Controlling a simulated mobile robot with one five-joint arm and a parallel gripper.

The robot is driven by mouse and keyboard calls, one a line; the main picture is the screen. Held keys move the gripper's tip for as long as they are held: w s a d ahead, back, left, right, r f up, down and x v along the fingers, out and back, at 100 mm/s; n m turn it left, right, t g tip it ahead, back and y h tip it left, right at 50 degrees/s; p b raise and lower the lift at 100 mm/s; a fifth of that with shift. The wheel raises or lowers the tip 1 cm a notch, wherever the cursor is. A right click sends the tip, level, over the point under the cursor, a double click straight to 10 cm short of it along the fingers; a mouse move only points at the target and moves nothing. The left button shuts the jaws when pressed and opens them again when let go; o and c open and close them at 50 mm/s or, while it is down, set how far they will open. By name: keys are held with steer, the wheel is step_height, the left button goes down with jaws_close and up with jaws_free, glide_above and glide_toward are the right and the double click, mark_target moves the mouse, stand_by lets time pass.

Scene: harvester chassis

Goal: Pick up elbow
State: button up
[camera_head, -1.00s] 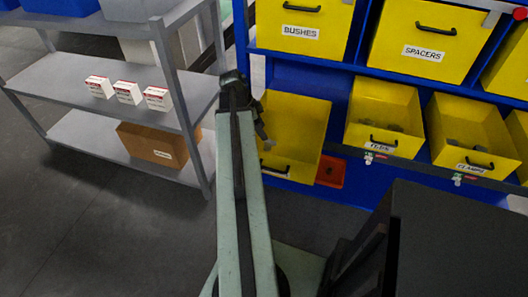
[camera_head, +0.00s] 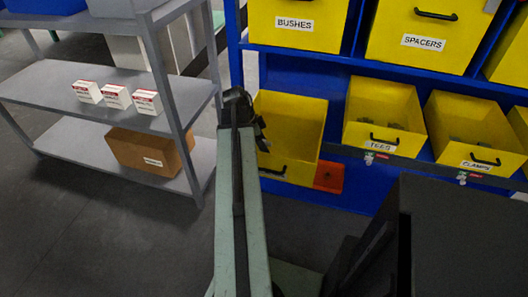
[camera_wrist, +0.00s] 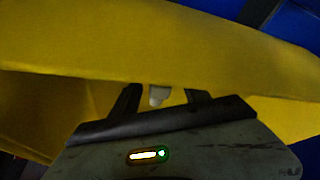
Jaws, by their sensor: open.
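A small pale grey piece (camera_wrist: 159,95), perhaps the elbow, shows in the wrist view between my fingertips, against the yellow bin. Most of it is hidden, so I cannot tell its full shape. My gripper (camera_wrist: 161,97) is open, with one dark finger on each side of the piece and no visible grip on it. In the head view my gripper (camera_head: 263,134) is at the left side of an open yellow bin (camera_head: 300,120) on the lower row. The arm covers part of that bin, and no elbow can be made out there.
Yellow bins labelled TEES (camera_head: 385,115) and CLAMPS (camera_head: 465,120) stand to the right. A BUSHES bin (camera_head: 297,40) and a SPACERS bin (camera_head: 425,55) sit above. A grey shelf (camera_head: 40,93) with white boxes (camera_head: 117,97) stands left.

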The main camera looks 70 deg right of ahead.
steer(key=shift+c, duration=0.3)
jaws_close()
steer(key=shift+r, duration=0.2)
step_height(320, 180, up, 10)
steer(key=p, duration=1)
steer(key=shift+f, duration=0.15)
step_height(320, 180, up, 4)
steer(key=p, duration=0.4)
